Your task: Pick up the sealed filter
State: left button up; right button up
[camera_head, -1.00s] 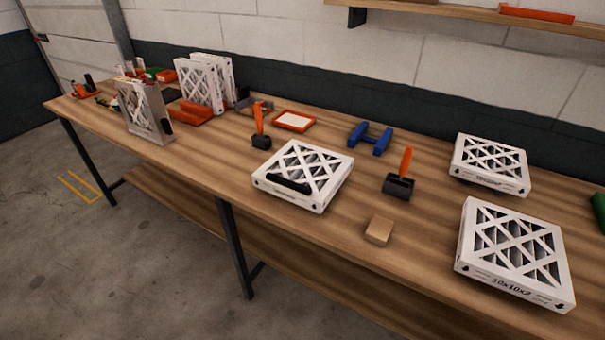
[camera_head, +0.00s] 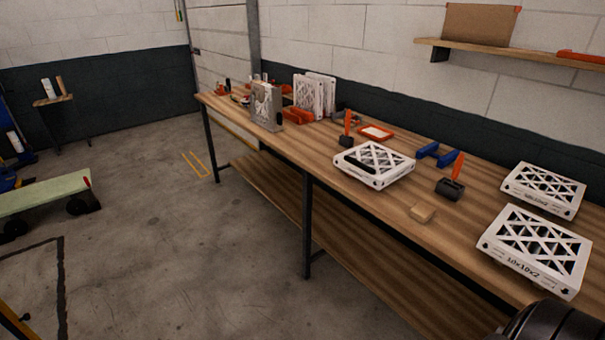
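Several white boxed filters with lattice faces are on the wooden workbench (camera_head: 400,222). One flat filter (camera_head: 387,163) with a black strip on its near side lies mid-bench. Two more lie flat at the right: a rear filter (camera_head: 543,187) and a front filter (camera_head: 533,251) marked 10x10x2. Upright white filters (camera_head: 308,95) stand in an orange holder at the far end, near a grey upright filter unit (camera_head: 266,106). I cannot tell which one is sealed. Neither gripper shows. A dark rounded part at the bottom right corner looks like my arm.
A wall shelf (camera_head: 520,61) hangs above. A green-topped cart (camera_head: 45,192) stands left; floor between is open.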

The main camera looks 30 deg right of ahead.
aim_at(391, 165)
jog(key=u, duration=0.05)
jog(key=i, duration=1.45)
jog(key=z, duration=0.65)
